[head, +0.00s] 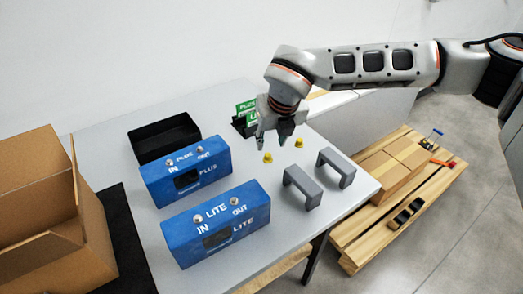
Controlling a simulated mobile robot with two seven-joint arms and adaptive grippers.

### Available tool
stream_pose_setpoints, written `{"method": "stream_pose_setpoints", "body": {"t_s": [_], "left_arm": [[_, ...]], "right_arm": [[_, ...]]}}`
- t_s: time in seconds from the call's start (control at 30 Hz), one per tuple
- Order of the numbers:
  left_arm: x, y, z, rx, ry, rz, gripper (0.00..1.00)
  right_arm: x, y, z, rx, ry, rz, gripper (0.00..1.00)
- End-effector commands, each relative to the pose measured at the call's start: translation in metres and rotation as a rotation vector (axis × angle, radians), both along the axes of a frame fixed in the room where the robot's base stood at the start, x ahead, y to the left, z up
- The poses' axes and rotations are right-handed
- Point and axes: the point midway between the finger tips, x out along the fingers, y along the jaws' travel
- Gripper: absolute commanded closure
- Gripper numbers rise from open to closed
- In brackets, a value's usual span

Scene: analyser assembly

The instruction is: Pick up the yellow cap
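Two small yellow caps lie on the grey table, one nearer cap (267,157) and one a little to its right and farther back (298,142). My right gripper (272,146) comes in from the right and points down just above and beside the nearer cap. Its two fingers are apart and I see nothing between them. Whether a fingertip touches the nearer cap cannot be told from this view. My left gripper is not in view.
Two blue housings, PLUS (186,171) and LITE (216,222), stand left of the caps. Two grey handles (302,187) (335,167) stand to the right. Green cards (246,107) stand behind my gripper. A black tray (164,138) sits at the back left. An open cardboard box (38,205) is far left.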

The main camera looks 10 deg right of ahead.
Motion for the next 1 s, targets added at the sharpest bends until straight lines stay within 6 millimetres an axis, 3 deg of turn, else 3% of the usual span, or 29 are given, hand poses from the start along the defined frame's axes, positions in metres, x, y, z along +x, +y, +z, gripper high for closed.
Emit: {"method": "stream_pose_setpoints", "body": {"t_s": [0.3,0.6,0.87,1.0], "left_arm": [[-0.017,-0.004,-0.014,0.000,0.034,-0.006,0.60],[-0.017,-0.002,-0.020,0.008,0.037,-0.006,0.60],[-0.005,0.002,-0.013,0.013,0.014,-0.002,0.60],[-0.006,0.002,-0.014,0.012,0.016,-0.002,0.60]], "right_arm": [[0.010,0.001,-0.028,0.000,0.003,0.000,0.66],[0.023,0.003,-0.067,0.000,0.005,-0.001,0.66],[0.026,0.003,-0.069,0.001,0.000,0.000,0.66],[0.026,0.003,-0.069,0.001,0.000,0.000,0.88]]}}
